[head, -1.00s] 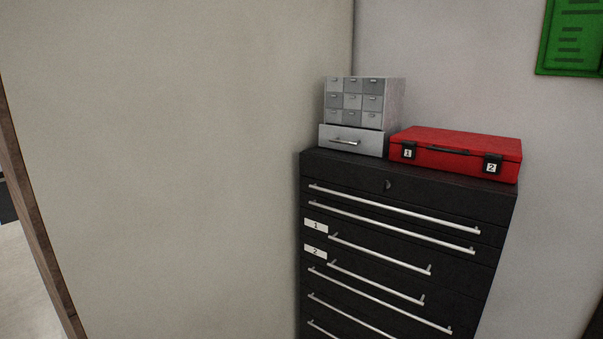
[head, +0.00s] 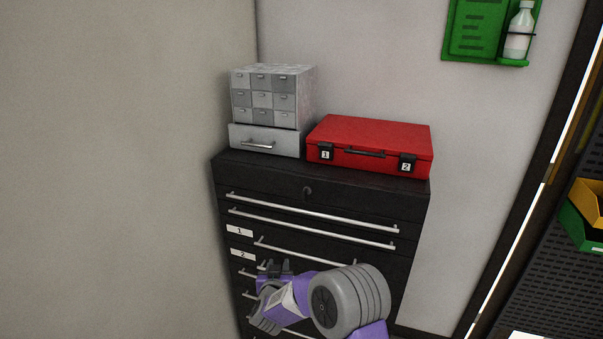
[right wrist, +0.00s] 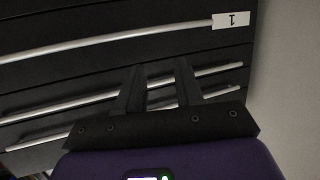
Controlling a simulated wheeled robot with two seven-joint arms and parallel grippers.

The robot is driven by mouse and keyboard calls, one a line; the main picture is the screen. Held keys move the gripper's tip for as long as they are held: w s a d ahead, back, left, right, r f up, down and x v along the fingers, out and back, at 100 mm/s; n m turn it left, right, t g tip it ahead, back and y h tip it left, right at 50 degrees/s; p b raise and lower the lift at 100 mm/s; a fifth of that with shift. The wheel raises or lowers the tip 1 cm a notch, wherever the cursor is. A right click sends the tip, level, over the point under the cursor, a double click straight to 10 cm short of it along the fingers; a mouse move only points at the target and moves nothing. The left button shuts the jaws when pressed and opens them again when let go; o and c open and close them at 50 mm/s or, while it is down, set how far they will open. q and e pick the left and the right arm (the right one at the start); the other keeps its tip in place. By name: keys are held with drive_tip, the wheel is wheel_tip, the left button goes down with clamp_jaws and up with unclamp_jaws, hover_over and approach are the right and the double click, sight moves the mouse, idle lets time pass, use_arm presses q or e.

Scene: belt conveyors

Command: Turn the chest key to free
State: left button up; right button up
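The black drawer chest (head: 400,200) stands against the wall. Its small dark key (head: 307,192) sits in the lock at the middle of the top front panel; its exact turn is too small to read. My right gripper (head: 274,267) is below the key, in front of the drawers near label 2, apart from the key. In the right wrist view my right gripper (right wrist: 160,68) has two fingers standing apart with nothing between them, facing the chest front (right wrist: 60,65). The key is not in the right wrist view. My left gripper is not in view.
A red case (head: 370,135) and a grey small-drawer cabinet (head: 270,95) stand on the chest. Long bar handles (head: 310,212) stick out from the drawers. A beige wall (head: 110,170) is close on the left. A green wall holder (head: 480,30) with a bottle hangs at upper right.

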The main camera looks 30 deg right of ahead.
sight(303, 196)
drive_tip(key=d+r+m+g+h+p, duration=0.1)
drive_tip(key=d+r+m+h+p, duration=0.15)
drive_tip(key=r, duration=0.65)
drive_tip(key=d+r+m+h+p, duration=0.1)
drive_tip(key=d+r+h, duration=0.2)
drive_tip(key=r, duration=0.7)
drive_tip(key=shift+m, duration=0.25)
drive_tip(key=p+x, duration=0.1)
drive_tip(key=x, duration=0.6)
drive_tip(key=shift+d+f, duration=0.15)
drive_tip(key=shift+f, duration=0.05)
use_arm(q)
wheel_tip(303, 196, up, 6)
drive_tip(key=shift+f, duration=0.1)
use_arm(e)
drive_tip(key=shift+c, duration=0.3)
clamp_jaws()
